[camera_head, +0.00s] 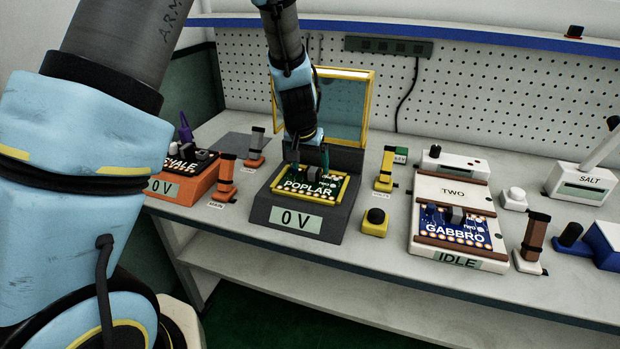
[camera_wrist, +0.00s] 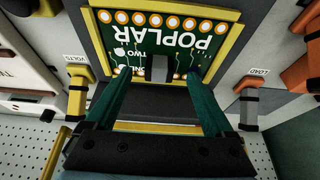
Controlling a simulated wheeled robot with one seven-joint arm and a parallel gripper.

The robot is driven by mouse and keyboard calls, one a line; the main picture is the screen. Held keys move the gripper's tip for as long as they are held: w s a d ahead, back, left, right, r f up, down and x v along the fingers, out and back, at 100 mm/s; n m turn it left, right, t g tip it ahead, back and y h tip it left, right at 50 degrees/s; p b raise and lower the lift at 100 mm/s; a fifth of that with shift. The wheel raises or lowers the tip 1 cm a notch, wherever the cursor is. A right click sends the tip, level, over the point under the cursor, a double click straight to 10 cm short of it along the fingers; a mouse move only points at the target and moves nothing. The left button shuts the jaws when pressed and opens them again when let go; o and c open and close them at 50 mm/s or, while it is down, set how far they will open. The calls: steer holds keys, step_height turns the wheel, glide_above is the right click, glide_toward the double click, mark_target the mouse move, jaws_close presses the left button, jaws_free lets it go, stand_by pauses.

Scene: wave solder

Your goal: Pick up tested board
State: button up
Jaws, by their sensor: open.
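The green POPLAR board (camera_head: 308,187) lies in a yellow-framed dark grey fixture (camera_head: 262,213) whose display reads 0 V. The fixture's yellow-rimmed lid (camera_head: 342,105) stands open behind it. My gripper (camera_head: 310,165) points down over the back part of the board, jaws open. In the wrist view, the green fingers of my gripper (camera_wrist: 156,78) are spread to either side of a grey block on the board (camera_wrist: 145,42). They look apart from the block; whether the tips touch the board is unclear. The frames do not mark which board is the tested one.
An orange fixture (camera_head: 180,190) with another board, reading 0 V, stands left. A white unit (camera_head: 453,190) holds a blue GABBRO board (camera_head: 458,228) and reads IDLE. Small levers (camera_head: 385,168) flank the dark fixture, with a yellow button box (camera_head: 375,222) in front right.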

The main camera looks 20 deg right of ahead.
mark_target(311, 178)
steer(key=shift+x, duration=1.15)
jaws_close()
